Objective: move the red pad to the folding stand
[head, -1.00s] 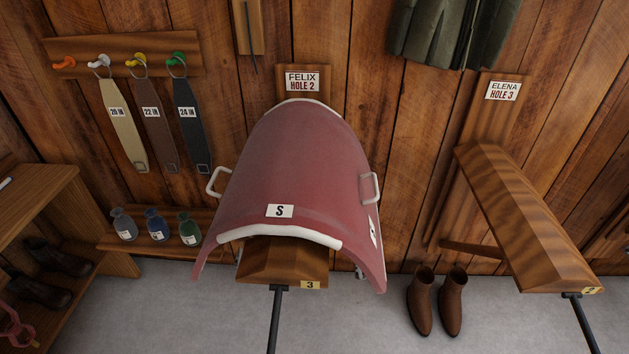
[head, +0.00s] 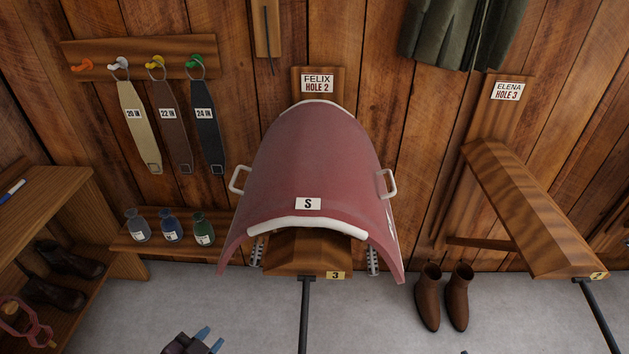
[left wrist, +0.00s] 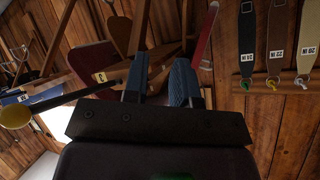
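The red pad (head: 310,165) is draped over a wooden saddle rack (head: 296,255) under the "FELIX HOLE 2" sign. It is marked "S", has white trim and a pale handle on each side. My left gripper (head: 210,339) comes in at the bottom edge, below and left of the pad and apart from it. In the left wrist view the two blue fingers of my left gripper (left wrist: 159,82) are spread, with nothing held between them. A red edge, probably the pad (left wrist: 205,37), shows beyond them. I see no clear folding stand. My right gripper is out of view.
A second wooden rack (head: 535,215) juts out at right, with brown boots (head: 443,297) below. A shelf with several bottles (head: 170,228) and hanging straps (head: 172,125) are left of the pad. A wooden bench (head: 45,215) stands at far left. Grey floor in front is open.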

